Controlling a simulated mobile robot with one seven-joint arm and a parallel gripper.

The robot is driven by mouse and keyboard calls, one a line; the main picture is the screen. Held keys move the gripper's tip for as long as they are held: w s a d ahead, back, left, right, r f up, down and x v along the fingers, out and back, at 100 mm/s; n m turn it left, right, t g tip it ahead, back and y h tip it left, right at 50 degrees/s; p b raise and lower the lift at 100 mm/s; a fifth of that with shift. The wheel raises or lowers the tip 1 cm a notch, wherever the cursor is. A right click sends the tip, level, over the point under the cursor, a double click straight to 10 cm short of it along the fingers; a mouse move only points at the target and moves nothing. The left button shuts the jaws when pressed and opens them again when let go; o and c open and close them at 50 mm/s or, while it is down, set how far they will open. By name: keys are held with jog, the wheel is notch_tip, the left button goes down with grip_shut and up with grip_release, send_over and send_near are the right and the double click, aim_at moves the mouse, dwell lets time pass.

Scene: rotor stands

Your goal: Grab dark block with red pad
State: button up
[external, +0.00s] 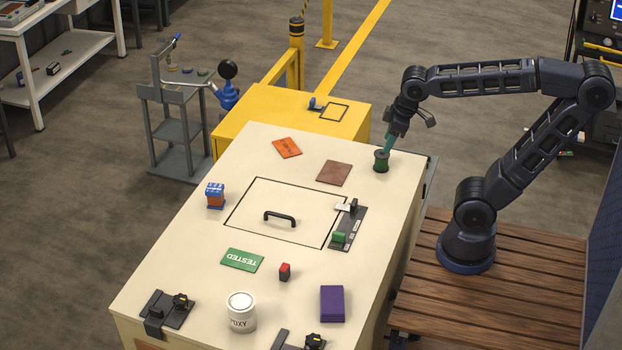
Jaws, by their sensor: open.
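A small dark block with a red pad (284,272) stands upright on the cream tabletop, right of the green TESTED card and in front of the hatch. The red shows on its top and one side. My gripper (407,131) is open above the far right edge of the table, well away from the block. It is close to a dark green spool (381,161). A teal piece rises beside the spool toward my gripper; I cannot tell whether it touches either one.
A hatch with a black handle (280,217) fills the middle of the cream table (200,262). A white epoxy tin (241,311) and a purple box (332,303) stand near the block. A green TESTED card (242,260) lies flat left of it.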

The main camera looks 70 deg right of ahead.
jog(key=w+a+n+g, duration=0.2)
jog(key=w+a+n, duration=0.2)
jog(key=w+a, duration=0.35)
jog(key=n+g+h, duration=0.2)
jog(key=n+h, duration=0.3)
jog(key=n, duration=0.7)
send_near(284, 268)
jog(key=d, duration=0.2)
jog(key=x, duration=0.3)
jog(key=a+x, duration=0.1)
jog(key=x, duration=0.1)
jog(key=shift+s+d+f, duration=0.1)
jog(key=shift+s+f, duration=0.05)
jog(key=shift+f, duration=0.1)
jog(key=shift+a+x, duration=0.2)
jog(key=shift+x, duration=1.15)
jog(key=shift+a+x, duration=0.2)
jog(key=shift+x, duration=1.1)
jog(key=shift+w+f, duration=0.2)
grip_shut()
jog(key=shift+r+y, duration=0.1)
jog(key=shift+y, duration=0.2)
